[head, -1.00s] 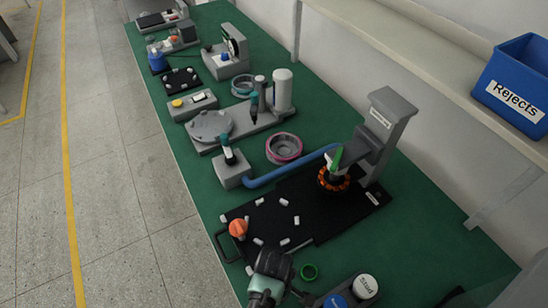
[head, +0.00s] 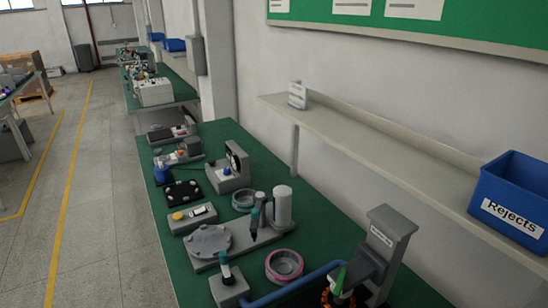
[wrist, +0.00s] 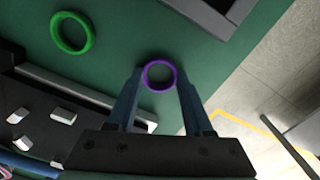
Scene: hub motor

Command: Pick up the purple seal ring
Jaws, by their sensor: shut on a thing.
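The purple seal ring (wrist: 146,80) is a thin ring between the fingertips of my gripper (wrist: 160,77) in the wrist view. A finger touches it on each side, and the gripper is shut on it. Green tabletop shows behind and through the ring; its height above the table is hard to tell. Neither the ring nor my gripper shows in the head view now.
A green ring (wrist: 54,43) lies on the table to the left in the wrist view. A black mat with white pieces (wrist: 63,115) is at the lower left. In the head view, a blue Rejects bin (head: 478,205) stands on the shelf (head: 400,165) above the bench.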

